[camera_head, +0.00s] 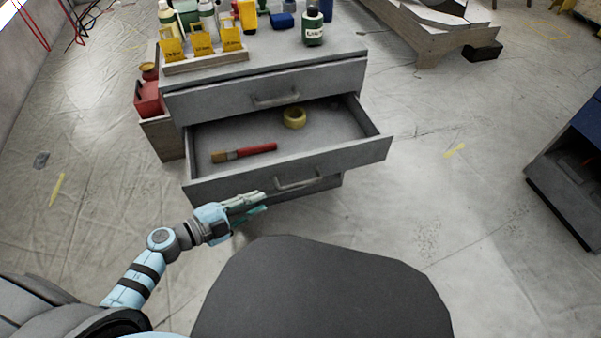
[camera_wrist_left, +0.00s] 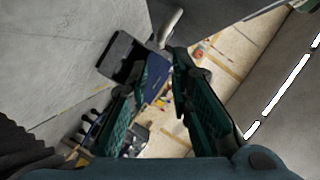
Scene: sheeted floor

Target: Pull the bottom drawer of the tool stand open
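The grey tool stand (camera_head: 352,42) has a shut upper drawer (camera_head: 230,98) with a bar handle. The lower drawer (camera_head: 350,155) stands pulled out and shows its inside. A red-handled brush (camera_head: 258,149) and a yellow tape roll (camera_head: 294,117) lie in it. Its front handle (camera_head: 298,182) faces me. My left gripper (camera_head: 262,203) is in front of the lower drawer's front, left of and below the handle. In the left wrist view, its green-padded fingers (camera_wrist_left: 158,85) are apart with nothing between them. A pale bar (camera_wrist_left: 170,27), likely the handle, lies beyond the fingertips. My right gripper is not in view.
Bottles and yellow boxes (camera_head: 202,43) stand on the stand's top. A red container (camera_head: 148,100) is at its left side. A blue-topped cabinet (camera_head: 575,150) is at the far right.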

